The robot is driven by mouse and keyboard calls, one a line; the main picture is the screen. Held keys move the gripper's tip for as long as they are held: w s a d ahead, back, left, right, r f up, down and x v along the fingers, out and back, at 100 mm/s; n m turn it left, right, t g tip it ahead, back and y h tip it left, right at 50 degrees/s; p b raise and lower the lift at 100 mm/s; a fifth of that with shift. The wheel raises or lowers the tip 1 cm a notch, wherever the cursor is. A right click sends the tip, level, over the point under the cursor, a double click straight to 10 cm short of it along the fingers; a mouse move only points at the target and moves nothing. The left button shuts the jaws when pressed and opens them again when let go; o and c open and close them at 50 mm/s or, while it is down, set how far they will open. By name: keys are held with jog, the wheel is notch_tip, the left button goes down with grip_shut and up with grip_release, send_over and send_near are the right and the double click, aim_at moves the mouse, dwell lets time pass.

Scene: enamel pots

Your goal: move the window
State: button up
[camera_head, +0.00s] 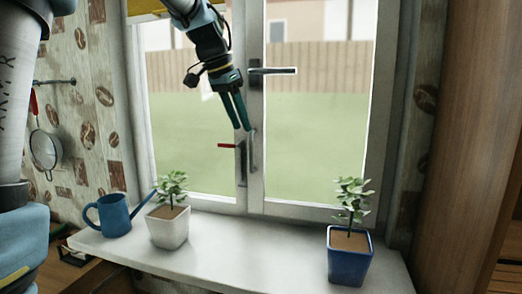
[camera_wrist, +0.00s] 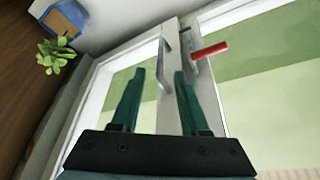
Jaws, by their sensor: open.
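The window (camera_head: 256,185) has two glazed sashes with pale frames; both look closed or nearly so. A dark lever handle (camera_head: 272,71) sits level on the upper middle frame. Lower down is a slim upright grey pull handle (camera_head: 253,150), also in the wrist view (camera_wrist: 163,65). Beside it is a red-tipped lever (camera_head: 228,145), which shows in the wrist view (camera_wrist: 210,49) right of the fingers. My gripper (camera_head: 242,127) is open, with green fingers pointing down toward the pull handle. In the wrist view, the pull handle appears between the fingertips (camera_wrist: 160,72); contact cannot be told.
The white sill (camera_head: 210,260) holds a blue watering can (camera_head: 115,215), a plant in a white pot (camera_head: 168,228) and a plant in a blue pot (camera_head: 349,258). The sill between the pots is clear. A strainer (camera_head: 44,150) hangs on the left wall.

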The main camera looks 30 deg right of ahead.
aim_at(251, 167)
jog(key=p+x, duration=0.2)
jog(key=x, duration=0.8)
jog(key=shift+f, duration=0.1)
jog(key=shift+c, duration=0.2)
grip_shut()
dwell(1.0)
